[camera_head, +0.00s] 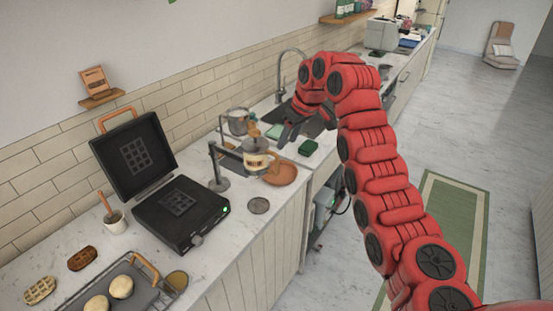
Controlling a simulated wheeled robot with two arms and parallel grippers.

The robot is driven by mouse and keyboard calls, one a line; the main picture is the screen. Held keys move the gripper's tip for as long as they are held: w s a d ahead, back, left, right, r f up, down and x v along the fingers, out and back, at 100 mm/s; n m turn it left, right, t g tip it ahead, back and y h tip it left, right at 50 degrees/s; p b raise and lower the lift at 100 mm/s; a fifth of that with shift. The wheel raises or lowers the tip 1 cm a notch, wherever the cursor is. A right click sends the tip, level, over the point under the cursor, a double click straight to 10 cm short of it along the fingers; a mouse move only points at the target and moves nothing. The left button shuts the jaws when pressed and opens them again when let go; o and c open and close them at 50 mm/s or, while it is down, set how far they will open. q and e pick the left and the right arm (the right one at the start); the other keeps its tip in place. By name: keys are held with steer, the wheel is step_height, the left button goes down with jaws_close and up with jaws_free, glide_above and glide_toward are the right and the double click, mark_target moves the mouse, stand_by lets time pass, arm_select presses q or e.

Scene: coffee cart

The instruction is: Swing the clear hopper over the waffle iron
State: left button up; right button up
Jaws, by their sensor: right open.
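The waffle iron (190,215) is black and stands open on the counter, its lid tilted back toward the wall. The clear hopper (257,160), pale with a brown label, hangs on a swing arm from a dark post (218,170) right of the iron. The hopper is beside the iron, not over it. My right arm is red and bends over the counter from the right. My right gripper (288,128) has dark fingers and is open above and behind the hopper, apart from it; the fingertips show small. My left gripper is out of view.
An orange-brown plate (281,174) lies under and right of the hopper. A green sponge (308,147) and the sink are near my right gripper. A dark disc (259,205) lies near the counter edge. A wire rack (126,282) with buns is at front left.

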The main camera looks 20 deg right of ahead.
mark_target(277, 171)
steer(key=p+x, duration=0.4)
steer(key=x, duration=0.6)
steer(key=shift+f, duration=0.2)
steer(key=shift+x, duration=0.8)
jaws_close()
steer(key=shift+w, duration=0.1)
